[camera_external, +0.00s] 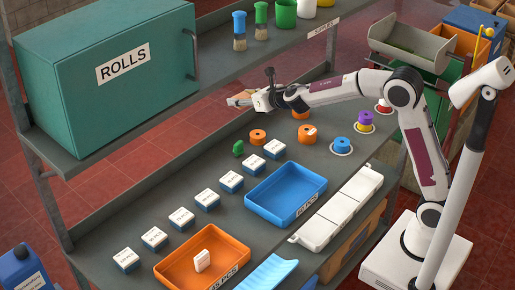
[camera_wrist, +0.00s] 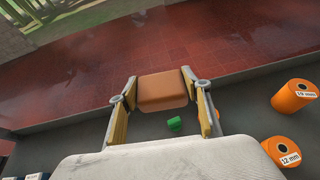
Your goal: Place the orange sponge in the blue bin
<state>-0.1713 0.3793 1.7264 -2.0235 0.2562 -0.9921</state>
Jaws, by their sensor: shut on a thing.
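My gripper (camera_external: 246,98) is raised over the far edge of the lower shelf. In the wrist view, my gripper (camera_wrist: 163,105) is shut on an orange-brown block, the orange sponge (camera_wrist: 163,92), held between its two fingers. The sponge also shows small at the fingertips in the external view (camera_external: 239,98). An empty blue tray, the blue bin (camera_external: 287,195), rests on the lower shelf, nearer the camera and to the right of my gripper.
An orange tray (camera_external: 204,255) holds a white block. Several white-and-blue boxes (camera_external: 206,199) line the shelf. A small green piece (camera_external: 238,148) and orange spools (camera_external: 257,136) lie below my gripper. White lidded cases (camera_external: 338,208) flank the blue bin. A teal ROLLS cabinet (camera_external: 110,75) stands left.

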